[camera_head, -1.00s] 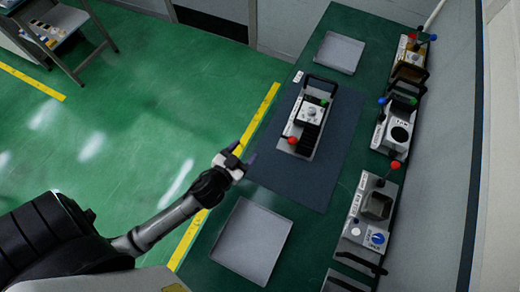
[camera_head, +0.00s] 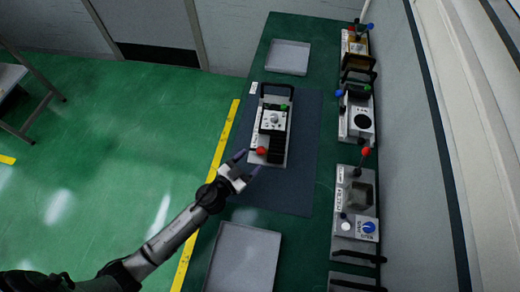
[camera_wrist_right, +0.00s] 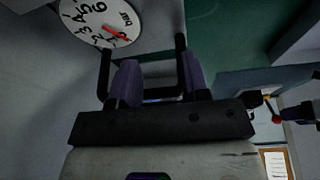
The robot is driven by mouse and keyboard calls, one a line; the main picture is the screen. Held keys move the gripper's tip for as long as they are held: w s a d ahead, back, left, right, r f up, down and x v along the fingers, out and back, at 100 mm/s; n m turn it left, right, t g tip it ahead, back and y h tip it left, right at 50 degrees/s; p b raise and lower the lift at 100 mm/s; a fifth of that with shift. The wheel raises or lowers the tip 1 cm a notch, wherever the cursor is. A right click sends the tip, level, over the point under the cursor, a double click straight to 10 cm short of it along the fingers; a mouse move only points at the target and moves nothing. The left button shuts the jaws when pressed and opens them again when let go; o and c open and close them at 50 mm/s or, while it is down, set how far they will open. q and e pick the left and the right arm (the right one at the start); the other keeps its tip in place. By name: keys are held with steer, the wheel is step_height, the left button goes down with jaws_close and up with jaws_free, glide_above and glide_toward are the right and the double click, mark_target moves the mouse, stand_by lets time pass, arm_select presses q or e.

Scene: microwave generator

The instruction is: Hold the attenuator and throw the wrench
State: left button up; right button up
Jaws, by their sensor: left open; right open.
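A grey unit (camera_head: 265,140) with a round dial, a black handle, and red and green knobs lies on the dark mat. I cannot tell which unit is the attenuator, or which part is the wrench. My left gripper (camera_head: 248,163) is open, its purple fingertips close to the unit's red-knob end, with no contact visible. In the right wrist view, my right gripper (camera_wrist_right: 160,76) is open, with a black U-shaped handle (camera_wrist_right: 104,78) around and behind its fingers. A white numbered dial (camera_wrist_right: 100,20) with a red pointer shows beyond. My right gripper is not in the head view.
The dark mat (camera_head: 290,190) lies on a green bench between a far grey tray (camera_head: 288,57) and a near grey tray (camera_head: 243,258). Several units with knobs and handles, such as one with a red-knobbed lever (camera_head: 356,205), line the wall side. Open green floor is at left.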

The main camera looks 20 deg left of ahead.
mark_target(261, 152)
arm_select(q)
steer(key=shift+x, duration=2.9)
jaws_close()
steer(key=shift+s+f, duration=0.15)
